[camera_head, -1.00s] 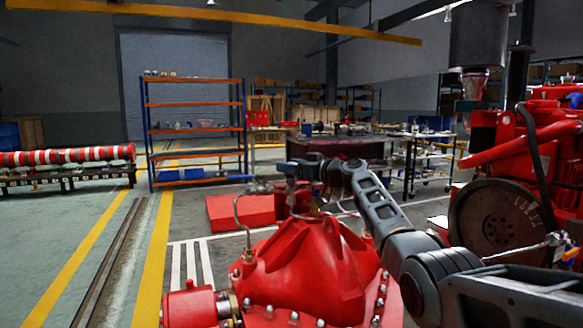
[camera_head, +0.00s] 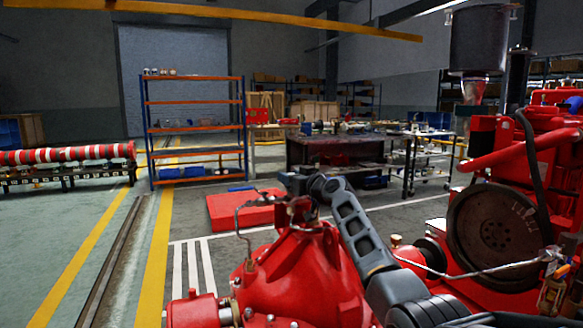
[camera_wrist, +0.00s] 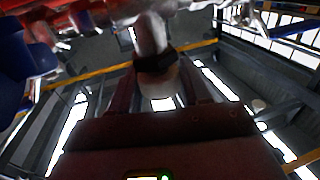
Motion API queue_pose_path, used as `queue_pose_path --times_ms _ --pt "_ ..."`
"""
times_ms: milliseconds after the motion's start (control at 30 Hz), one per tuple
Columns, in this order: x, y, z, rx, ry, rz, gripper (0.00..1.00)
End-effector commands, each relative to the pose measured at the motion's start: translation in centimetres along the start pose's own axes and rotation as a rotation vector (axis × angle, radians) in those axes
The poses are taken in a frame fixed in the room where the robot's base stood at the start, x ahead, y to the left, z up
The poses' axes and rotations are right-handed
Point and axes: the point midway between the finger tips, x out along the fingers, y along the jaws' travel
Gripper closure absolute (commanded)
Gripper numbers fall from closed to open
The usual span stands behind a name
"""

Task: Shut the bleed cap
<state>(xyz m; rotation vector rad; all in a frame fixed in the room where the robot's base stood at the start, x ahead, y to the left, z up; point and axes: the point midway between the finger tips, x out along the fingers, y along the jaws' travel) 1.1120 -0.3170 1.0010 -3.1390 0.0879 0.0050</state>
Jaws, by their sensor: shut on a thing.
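The red domed pump casing (camera_head: 300,275) stands at the bottom of the head view, in front of me. My gripper (camera_head: 297,212) is at the top of the casing, small and partly covered by my own wrist. In the wrist view my gripper (camera_wrist: 155,80) has its two dark reddish fingers closed around a pale round piece with a dark collar, which looks to be the bleed cap (camera_wrist: 153,62). The cap cannot be made out in the head view. I cannot tell how it sits on its seat.
A thin bent pipe (camera_head: 240,225) rises at the casing's left. A red engine with a large dark flywheel (camera_head: 497,222) stands on the right, and a cable crosses between it and the casing. Behind are a red floor block (camera_head: 240,208), a shelf rack (camera_head: 195,105) and a workbench (camera_head: 335,150).

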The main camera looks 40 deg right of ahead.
Motion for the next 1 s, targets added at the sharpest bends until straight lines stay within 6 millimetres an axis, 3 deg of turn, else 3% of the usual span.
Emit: queue_pose_path --times_ms 567,600,767,1000 --pt "-0.09 0.04 0.07 -0.001 0.003 0.084 0.84" --pt "-0.09 0.03 0.07 -0.001 0.003 0.083 0.5" --pt "-0.09 0.02 0.03 -0.001 0.003 0.083 0.35" --pt "-0.1 0.01 -0.03 -0.001 0.004 0.082 0.34"
